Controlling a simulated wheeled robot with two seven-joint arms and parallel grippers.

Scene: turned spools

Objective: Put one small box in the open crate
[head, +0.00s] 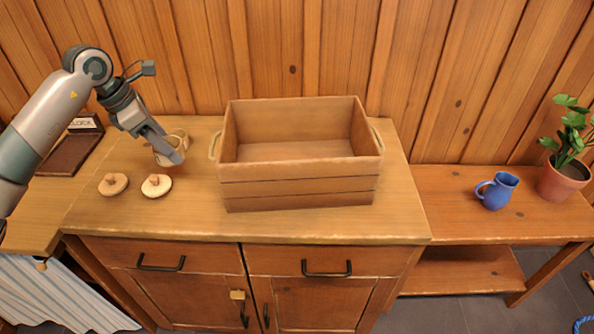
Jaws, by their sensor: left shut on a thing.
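The open wooden crate (300,190) stands on the cabinet top, with rope handles at its sides and a bare floor inside. My left gripper (172,152) is left of the crate, shut on a small pale tan box (179,134). The fingers hide much of this box, so its full shape and whether it touches the cabinet top cannot be told. Two small round wooden pieces with knobs, one on the left (113,184) and one on the right (156,186), lie on the cabinet top in front of the gripper. My right gripper is not in view.
A dark framed box with lettering (72,150) stands at the left. A blue jug (497,190) and a potted plant (565,178) stand on the lower bench (440,190) at the right. The cabinet top (400,215) is clear in front of the crate.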

